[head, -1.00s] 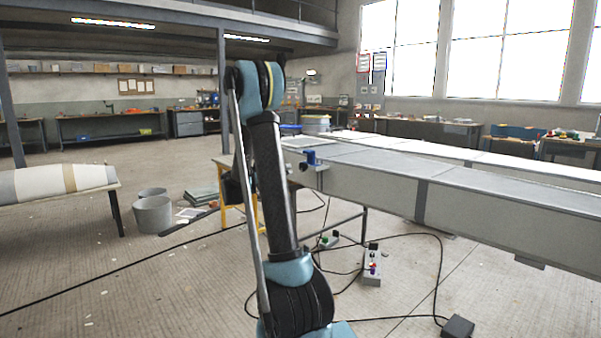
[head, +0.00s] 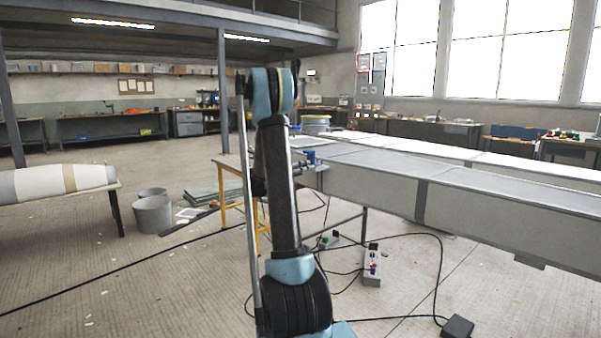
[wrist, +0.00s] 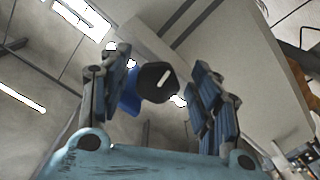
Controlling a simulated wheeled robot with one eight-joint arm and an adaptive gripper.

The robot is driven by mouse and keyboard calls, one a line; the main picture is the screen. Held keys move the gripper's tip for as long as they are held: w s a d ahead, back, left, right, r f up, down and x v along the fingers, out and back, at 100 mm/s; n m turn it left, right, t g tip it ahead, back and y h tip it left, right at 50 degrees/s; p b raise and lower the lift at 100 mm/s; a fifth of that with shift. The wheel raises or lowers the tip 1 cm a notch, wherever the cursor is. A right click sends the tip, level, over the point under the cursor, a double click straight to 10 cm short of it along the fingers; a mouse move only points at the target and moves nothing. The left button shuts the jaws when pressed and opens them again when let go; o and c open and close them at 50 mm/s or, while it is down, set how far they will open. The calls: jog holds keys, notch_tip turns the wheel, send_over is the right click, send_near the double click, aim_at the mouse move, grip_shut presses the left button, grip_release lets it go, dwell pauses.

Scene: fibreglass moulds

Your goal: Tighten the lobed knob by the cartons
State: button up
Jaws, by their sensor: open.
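A dark knob with a white bar mark (wrist: 155,82) shows between the fingers in the wrist view, with a blue body (wrist: 130,95) behind it. In the head view a blue fitting (head: 311,156) stands at the near left corner of the long grey mould (head: 375,187). The knob itself is hidden or too small to tell there. My gripper (wrist: 160,62) is open, its two fingers on either side of the knob, with gaps showing on both sides. In the head view my arm hides most of the gripper. I cannot make out cartons beside the knob.
A yellow-legged table (head: 228,163) stands behind my arm. Grey buckets (head: 153,214) and a white-covered form (head: 60,183) are at left. Cables and a control box (head: 372,268) lie on the floor. Boxes line the back shelf (head: 110,68).

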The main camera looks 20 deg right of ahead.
jog(key=c, duration=1)
jog(key=shift+c, duration=0.4)
jog(key=shift+m, duration=0.5)
jog(key=o, duration=1.1)
jog(key=v, duration=1.2)
jog(key=shift+w, duration=0.1)
